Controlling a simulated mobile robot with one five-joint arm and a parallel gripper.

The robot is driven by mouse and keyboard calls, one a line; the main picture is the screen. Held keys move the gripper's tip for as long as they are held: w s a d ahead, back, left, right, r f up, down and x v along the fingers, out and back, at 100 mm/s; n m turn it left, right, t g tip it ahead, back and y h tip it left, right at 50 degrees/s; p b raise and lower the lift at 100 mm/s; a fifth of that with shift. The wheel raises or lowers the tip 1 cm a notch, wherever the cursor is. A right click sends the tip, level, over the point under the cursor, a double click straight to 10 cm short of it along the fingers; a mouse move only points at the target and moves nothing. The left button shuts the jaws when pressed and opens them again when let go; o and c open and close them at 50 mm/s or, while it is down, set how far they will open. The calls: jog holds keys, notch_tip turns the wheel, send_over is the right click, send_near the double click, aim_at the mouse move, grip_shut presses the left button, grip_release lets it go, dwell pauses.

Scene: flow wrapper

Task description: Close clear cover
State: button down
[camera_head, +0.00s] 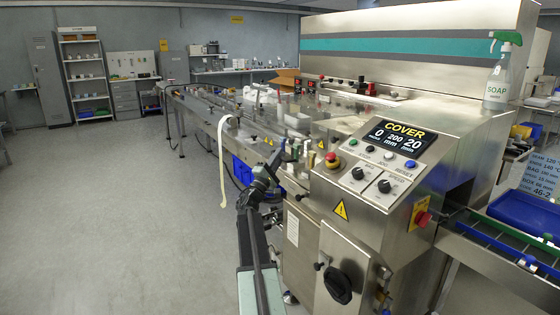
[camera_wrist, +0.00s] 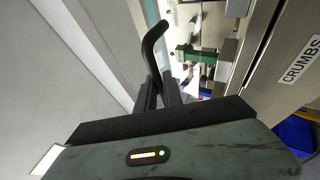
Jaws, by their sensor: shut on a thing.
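The clear cover (camera_head: 335,112) shows faintly as see-through panels over the middle of the flow wrapper; its edges and exact angle are hard to make out. The display (camera_head: 404,138) on the control panel reads COVER. My gripper (camera_head: 268,176) is at the machine's near left side, left of the control panel. In the wrist view my gripper (camera_wrist: 157,92) is shut on a black curved handle (camera_wrist: 153,45), which sticks out beyond the fingertips. Whether this handle is joined to the cover cannot be seen.
A pale strip (camera_head: 222,165) hangs from the machine's left end of the work area. A red stop button (camera_head: 332,160) sits on the control panel (camera_head: 375,165). A CRUMBS label (camera_wrist: 299,60) is at the right in the wrist view. Open floor (camera_head: 110,220) lies to the left.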

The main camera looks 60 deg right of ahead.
jog(key=f, duration=0.1)
jog(key=f+b, duration=0.1)
jog(key=s+d+f+b, duration=0.1)
jog(key=shift+d+f, duration=0.1)
jog(key=shift+f, duration=0.05)
dwell(0.4)
jog(key=c, duration=1.5)
grip_release()
jog(key=shift+b, duration=0.3)
jog(key=shift+f, duration=0.15)
jog(key=b+v, duration=0.3)
jog(key=v, duration=0.5)
jog(key=shift+r+b, duration=0.25)
jog(key=shift+b, duration=0.05)
